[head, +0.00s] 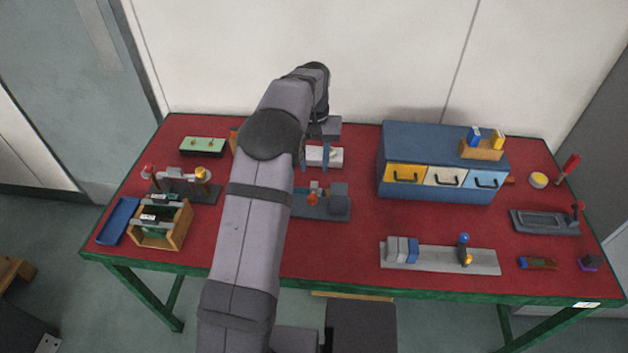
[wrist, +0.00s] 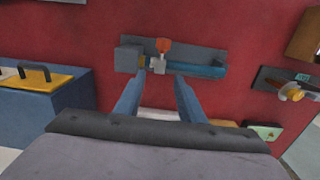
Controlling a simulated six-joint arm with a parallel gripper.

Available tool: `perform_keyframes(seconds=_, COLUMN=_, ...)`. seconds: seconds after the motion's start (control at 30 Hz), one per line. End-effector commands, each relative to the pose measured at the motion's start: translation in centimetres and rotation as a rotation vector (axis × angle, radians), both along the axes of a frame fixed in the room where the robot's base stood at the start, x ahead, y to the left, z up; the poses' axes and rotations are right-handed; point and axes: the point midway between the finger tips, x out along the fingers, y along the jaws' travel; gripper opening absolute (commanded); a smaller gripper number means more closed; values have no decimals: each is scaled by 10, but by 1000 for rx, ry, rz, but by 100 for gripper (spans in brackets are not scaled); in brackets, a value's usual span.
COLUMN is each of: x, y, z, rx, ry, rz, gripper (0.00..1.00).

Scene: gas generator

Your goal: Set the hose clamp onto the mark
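The hose fixture is a grey base (head: 325,214) near the table's middle, partly hidden by my arm in the head view. In the wrist view, a blue hose (wrist: 205,71) runs along the base (wrist: 190,54) from a grey block (wrist: 128,60). A small pale clamp with an orange-red knob (wrist: 163,46) sits around the hose near the block. A yellow band (wrist: 143,62), possibly the mark, lies between clamp and block. My gripper (wrist: 157,82) is open and empty, its two blue fingers pointing towards the clamp, apparently apart from it. The fingers (head: 314,164) also show in the head view.
A blue drawer cabinet (head: 440,150) stands right of the fixture. A white block (head: 335,158) lies behind it, close to the fingers. A wooden rack (head: 175,238) and a dark stand (head: 190,191) are at left. Red tabletop is clear between fixture and cabinet.

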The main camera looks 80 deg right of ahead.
Motion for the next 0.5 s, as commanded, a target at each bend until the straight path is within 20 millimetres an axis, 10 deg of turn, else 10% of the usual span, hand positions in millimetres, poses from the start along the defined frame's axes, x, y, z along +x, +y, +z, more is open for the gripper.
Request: perform_keyframes(seconds=0.5, x=0, y=1, z=-52, rx=3, ry=0, rz=0, gripper=36)
